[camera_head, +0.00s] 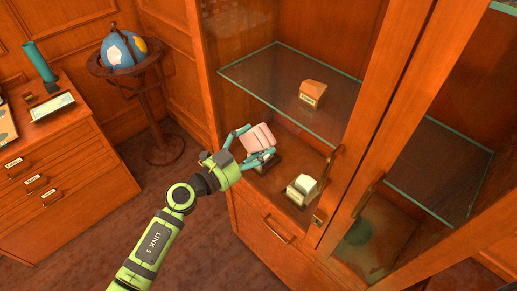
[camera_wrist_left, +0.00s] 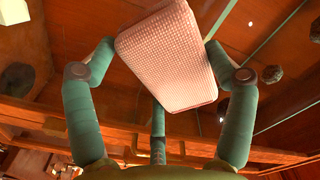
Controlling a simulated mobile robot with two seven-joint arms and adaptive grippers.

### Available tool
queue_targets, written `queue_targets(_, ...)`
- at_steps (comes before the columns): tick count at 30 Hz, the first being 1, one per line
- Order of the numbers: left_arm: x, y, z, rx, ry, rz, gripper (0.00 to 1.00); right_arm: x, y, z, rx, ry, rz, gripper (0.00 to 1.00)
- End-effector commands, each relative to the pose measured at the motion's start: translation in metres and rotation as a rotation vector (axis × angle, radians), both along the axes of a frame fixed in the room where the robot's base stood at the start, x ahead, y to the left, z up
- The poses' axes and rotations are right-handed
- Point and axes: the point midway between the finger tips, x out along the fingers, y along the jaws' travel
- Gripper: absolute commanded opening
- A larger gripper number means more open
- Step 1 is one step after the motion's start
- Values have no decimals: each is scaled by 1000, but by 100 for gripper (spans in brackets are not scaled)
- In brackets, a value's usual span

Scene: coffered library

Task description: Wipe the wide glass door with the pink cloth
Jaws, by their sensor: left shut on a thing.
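The pink cloth (camera_head: 258,138) is a folded pad in the fingers of my left gripper (camera_head: 254,149). In the left wrist view the cloth (camera_wrist_left: 168,58) shows a woven face, tilted, with teal fingers on both sides and one below. The gripper is shut on it. It is in front of the lower left part of the cabinet's left glass door (camera_head: 368,95), which has a wooden frame and a handle at its right edge. I cannot tell whether the cloth touches the glass. My right gripper is not in view.
Behind the glass are a shelf (camera_head: 290,95), an orange block with a label (camera_head: 312,93) and a pale item (camera_head: 301,189). Another glass door (camera_head: 412,95) is at right. A globe on a stand (camera_head: 124,50) and a drawer cabinet (camera_head: 75,180) stand left. Carpet is open between.

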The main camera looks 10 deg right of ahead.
Motion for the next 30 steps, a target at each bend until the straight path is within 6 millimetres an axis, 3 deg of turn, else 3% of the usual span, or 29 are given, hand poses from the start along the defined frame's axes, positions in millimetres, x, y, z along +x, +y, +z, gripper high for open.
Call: queue_targets(30,56,41,0,0,-1,2,58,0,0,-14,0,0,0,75)
